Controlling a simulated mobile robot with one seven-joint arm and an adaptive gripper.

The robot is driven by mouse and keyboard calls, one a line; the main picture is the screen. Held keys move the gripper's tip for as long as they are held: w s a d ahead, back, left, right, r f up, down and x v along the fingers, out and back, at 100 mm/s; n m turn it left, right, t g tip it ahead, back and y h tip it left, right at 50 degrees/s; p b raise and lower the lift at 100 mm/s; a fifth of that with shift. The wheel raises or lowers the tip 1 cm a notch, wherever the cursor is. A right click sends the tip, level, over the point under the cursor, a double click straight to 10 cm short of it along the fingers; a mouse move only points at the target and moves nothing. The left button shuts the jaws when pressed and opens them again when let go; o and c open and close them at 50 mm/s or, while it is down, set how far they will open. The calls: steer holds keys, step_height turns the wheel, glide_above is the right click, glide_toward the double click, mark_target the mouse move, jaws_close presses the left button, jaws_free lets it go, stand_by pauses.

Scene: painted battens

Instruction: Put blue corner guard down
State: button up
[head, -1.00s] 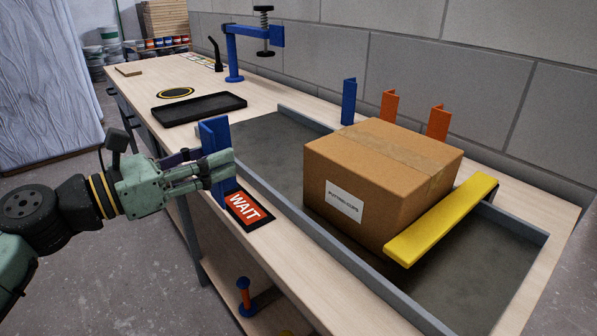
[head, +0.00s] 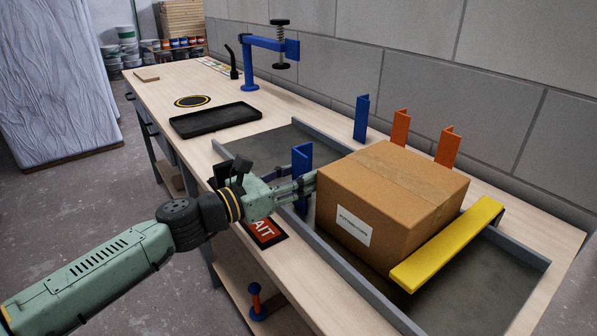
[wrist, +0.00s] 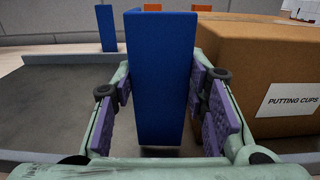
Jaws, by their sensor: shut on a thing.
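My gripper (head: 296,186) is shut on a blue corner guard (head: 302,165), which stands upright between the fingers. In the wrist view the guard (wrist: 160,80) fills the middle, with a purple finger pad on each side. In the head view it is over the grey sunken tray (head: 275,145), just left of the cardboard box (head: 375,225). Its lower end is partly hidden by my gripper in the head view, and I cannot tell whether it touches the tray floor. Another blue corner guard (head: 361,118) stands upright behind the tray, by the wall.
Two orange corner guards (head: 400,128) (head: 447,147) stand behind the box. A yellow guard (head: 445,245) lies along the box's near right edge. A red WAIT sign (head: 264,233) lies on the front ledge, partly covered by my arm. A black tray (head: 215,120) and a blue clamp (head: 250,70) are farther back.

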steer(key=shift+f, duration=0.15)
steer(key=shift+f+b, duration=0.2)
steer(key=shift+b, duration=0.15)
steer(key=o, duration=0.9)
steer(key=shift+r, duration=0.1)
steer(key=shift+r, duration=0.15)
steer(key=shift+s+a, duration=0.15)
steer(key=shift+a, duration=0.2)
steer(key=b+v, duration=0.3)
steer(key=v, duration=0.8)
steer(key=shift+s, duration=0.15)
